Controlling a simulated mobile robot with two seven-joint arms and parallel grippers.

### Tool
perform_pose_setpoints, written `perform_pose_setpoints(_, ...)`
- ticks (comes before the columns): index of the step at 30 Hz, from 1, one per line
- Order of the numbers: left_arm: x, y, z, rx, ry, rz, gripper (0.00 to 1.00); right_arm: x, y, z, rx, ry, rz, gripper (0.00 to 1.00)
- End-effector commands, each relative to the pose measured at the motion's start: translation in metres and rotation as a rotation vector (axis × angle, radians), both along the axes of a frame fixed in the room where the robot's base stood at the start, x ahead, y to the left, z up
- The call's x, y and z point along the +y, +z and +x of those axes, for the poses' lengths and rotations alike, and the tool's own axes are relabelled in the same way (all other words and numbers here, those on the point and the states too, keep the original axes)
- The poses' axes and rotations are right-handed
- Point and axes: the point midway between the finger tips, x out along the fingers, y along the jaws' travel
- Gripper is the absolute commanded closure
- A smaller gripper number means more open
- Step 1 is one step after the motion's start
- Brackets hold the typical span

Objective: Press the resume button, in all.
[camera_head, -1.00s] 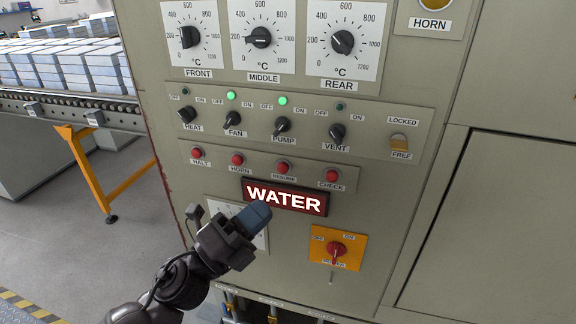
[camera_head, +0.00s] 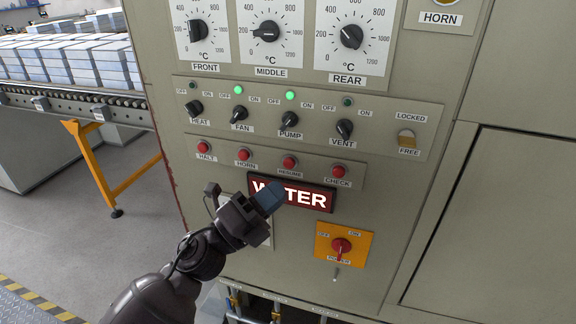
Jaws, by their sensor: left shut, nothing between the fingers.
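The resume button (camera_head: 290,162) is a small red knob above its RESUME label, third in a row on the grey control panel. The halt button (camera_head: 203,147) and horn button (camera_head: 243,154) are to its left, and the check button (camera_head: 338,171) is to its right. My left gripper (camera_head: 270,197) is shut and empty, with its blue-grey fingertips below and slightly left of the resume button. In the picture it covers part of the lit WATER sign (camera_head: 314,198). Whether it touches the panel cannot be told. My right gripper is not in view.
Above are rotary switches, such as the pump switch (camera_head: 289,119), with green lamps lit over fan and pump. A roller conveyor (camera_head: 75,104) with stacked blocks stands at left, over open floor.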

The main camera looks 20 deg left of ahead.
Motion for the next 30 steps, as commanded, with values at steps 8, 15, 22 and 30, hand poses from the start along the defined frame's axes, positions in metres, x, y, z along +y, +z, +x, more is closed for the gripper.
perform_pose_setpoints(8,-0.001,0.0,0.031,0.0,0.001,-0.001,1.0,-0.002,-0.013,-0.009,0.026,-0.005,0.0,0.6)
perform_pose_setpoints(15,-0.001,0.0,0.043,0.001,0.0,-0.001,1.0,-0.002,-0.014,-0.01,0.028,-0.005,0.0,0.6)
perform_pose_setpoints(22,-0.001,0.0,0.045,0.001,0.0,-0.001,1.0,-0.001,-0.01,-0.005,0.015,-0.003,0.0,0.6)
perform_pose_setpoints(30,-0.001,0.0,0.045,0.001,0.0,-0.001,1.0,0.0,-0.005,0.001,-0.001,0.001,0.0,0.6)
